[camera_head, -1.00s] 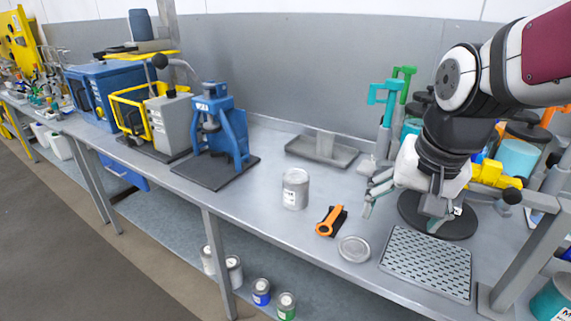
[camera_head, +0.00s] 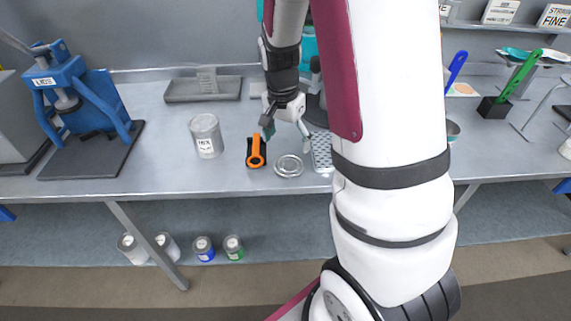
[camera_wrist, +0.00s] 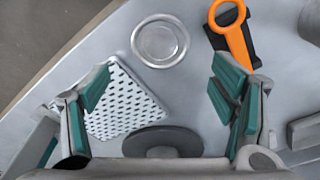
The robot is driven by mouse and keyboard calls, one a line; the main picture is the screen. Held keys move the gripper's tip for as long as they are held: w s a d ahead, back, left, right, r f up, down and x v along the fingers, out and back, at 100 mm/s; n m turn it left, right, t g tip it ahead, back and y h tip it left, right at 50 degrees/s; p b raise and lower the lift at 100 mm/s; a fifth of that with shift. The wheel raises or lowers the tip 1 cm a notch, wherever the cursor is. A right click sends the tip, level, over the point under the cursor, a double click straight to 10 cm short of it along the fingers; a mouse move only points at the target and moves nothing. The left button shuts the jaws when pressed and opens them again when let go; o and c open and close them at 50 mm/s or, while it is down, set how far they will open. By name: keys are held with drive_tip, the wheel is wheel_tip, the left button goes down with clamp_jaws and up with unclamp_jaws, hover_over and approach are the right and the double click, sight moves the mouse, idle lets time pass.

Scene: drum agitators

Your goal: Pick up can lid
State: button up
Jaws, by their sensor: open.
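The can lid (camera_head: 289,166) is a round silver disc lying flat on the grey bench near its front edge. In the wrist view the lid (camera_wrist: 160,41) lies ahead of the gripper, near the top middle. My gripper (camera_head: 286,136) is open and empty above the bench, just behind the lid in the head view. In the wrist view the gripper (camera_wrist: 164,95) shows its teal-padded fingers wide apart, with the lid beyond the fingertips and not touched.
An orange-handled tool (camera_head: 256,152) lies just left of the lid. A grey can (camera_head: 206,136) stands farther left. A perforated plate (camera_wrist: 125,100) lies close beside the lid. A blue press (camera_head: 85,95) and a shallow grey tray (camera_head: 203,90) are also on the bench.

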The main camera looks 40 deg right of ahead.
sight(289, 165)
drive_tip(key=shift+w+d+f+p, duration=0.1)
drive_tip(key=shift+d+f+p, duration=0.1)
drive_tip(key=shift+f, duration=1.35)
drive_tip(key=shift+w+d+f+p, duration=0.1)
drive_tip(key=shift+d+f, duration=0.05)
drive_tip(key=shift+f, duration=1.4)
drive_tip(key=shift+w+d+f+p, duration=0.1)
drive_tip(key=shift+d+f, duration=0.1)
drive_tip(key=shift+f, duration=1.35)
drive_tip(key=c, duration=0.5)
